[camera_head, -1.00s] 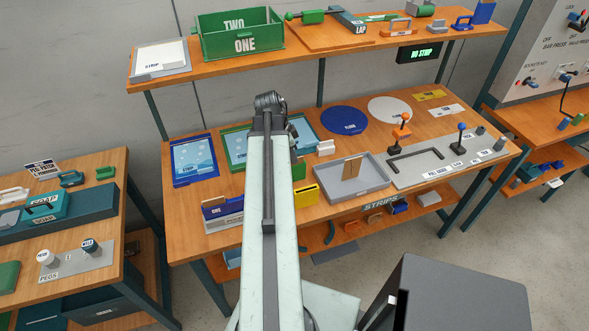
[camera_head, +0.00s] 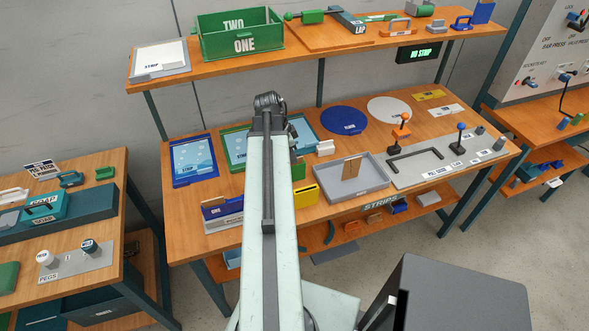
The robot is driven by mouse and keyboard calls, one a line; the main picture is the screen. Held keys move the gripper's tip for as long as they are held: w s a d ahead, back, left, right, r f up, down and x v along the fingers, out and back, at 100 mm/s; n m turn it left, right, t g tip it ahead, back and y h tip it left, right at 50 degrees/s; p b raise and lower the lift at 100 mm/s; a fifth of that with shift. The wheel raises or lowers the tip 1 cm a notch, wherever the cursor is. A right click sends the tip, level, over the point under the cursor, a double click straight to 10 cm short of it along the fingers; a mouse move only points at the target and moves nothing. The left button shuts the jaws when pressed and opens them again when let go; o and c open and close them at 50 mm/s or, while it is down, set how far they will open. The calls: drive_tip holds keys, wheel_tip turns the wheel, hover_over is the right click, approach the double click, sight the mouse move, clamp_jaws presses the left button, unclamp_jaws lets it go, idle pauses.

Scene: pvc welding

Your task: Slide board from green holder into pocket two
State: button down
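A green two-part box (camera_head: 240,35) stands on the upper shelf, with TWO on its back compartment and ONE on its front one. A small green block (camera_head: 299,170), possibly the green holder, shows just right of my arm on the middle table. My arm hides most of it, and I cannot make out a board in it. My arm rises through the middle of the view to a dark joint above the table. My gripper's fingers are hidden behind the arm, so I cannot see whether they hold anything.
A yellow holder (camera_head: 306,195) and a blue holder (camera_head: 222,209) stand at the table's front edge. A grey tray (camera_head: 378,183) lies to the right. A blue-framed panel (camera_head: 194,161) lies to the left. The upper shelf (camera_head: 300,62) overhangs the table's back.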

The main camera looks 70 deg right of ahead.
drive_tip(key=shift+r+p, duration=0.7)
drive_tip(key=shift+r, duration=0.05)
idle(0.5)
wheel_tip(320, 180, up, 9)
drive_tip(key=p, duration=0.8)
drive_tip(key=shift+p, duration=0.4)
drive_tip(key=shift+f, duration=0.25)
